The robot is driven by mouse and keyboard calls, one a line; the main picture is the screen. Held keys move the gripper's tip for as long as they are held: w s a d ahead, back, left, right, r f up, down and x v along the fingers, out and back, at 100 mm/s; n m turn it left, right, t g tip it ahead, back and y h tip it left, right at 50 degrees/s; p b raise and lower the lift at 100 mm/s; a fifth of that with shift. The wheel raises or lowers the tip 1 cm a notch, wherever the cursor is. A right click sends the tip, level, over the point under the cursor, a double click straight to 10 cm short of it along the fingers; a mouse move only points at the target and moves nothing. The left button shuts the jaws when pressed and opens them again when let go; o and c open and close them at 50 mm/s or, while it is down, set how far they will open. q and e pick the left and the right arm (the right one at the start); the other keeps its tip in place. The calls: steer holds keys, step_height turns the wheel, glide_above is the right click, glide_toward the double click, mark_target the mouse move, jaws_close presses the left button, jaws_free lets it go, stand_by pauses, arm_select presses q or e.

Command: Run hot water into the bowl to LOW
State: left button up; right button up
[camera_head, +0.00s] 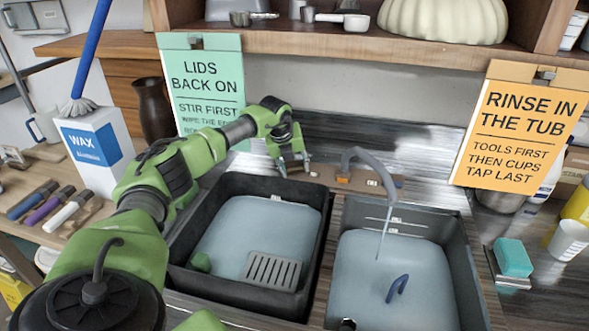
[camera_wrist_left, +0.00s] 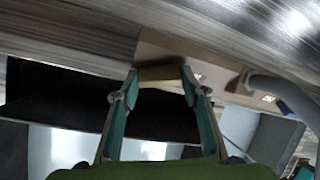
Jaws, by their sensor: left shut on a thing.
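My left gripper (camera_head: 293,165) reaches over the back edge of the black left basin (camera_head: 190,232). In the left wrist view my left gripper (camera_wrist_left: 160,80) is shut on a small tan piece (camera_wrist_left: 160,73) at the tan tap plate (camera_wrist_left: 205,62); the grip is partly hidden in the head view. A grey curved spout (camera_head: 366,155) rises behind the grey right basin (camera_head: 462,262). A thin stream of water (camera_head: 383,236) falls from it into the right basin, which holds pale water (camera_head: 375,265). Small marks on the basin's back wall are unreadable. My right gripper is out of view.
A slotted grey grate (camera_head: 270,270) lies in the left basin, and a blue curved piece (camera_head: 397,288) in the right. A teal sponge (camera_head: 513,257) sits to the right. A wax box (camera_head: 93,150) stands at left. Hanging signs (camera_head: 520,125) and a shelf (camera_head: 330,37) border the back.

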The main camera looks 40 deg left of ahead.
arm_select(q)
steer(key=shift+n, duration=0.5)
steer(key=o, duration=1.1)
steer(key=v, duration=0.7)
steer(key=shift+s+r, duration=0.2)
steer(key=shift+s, duration=0.05)
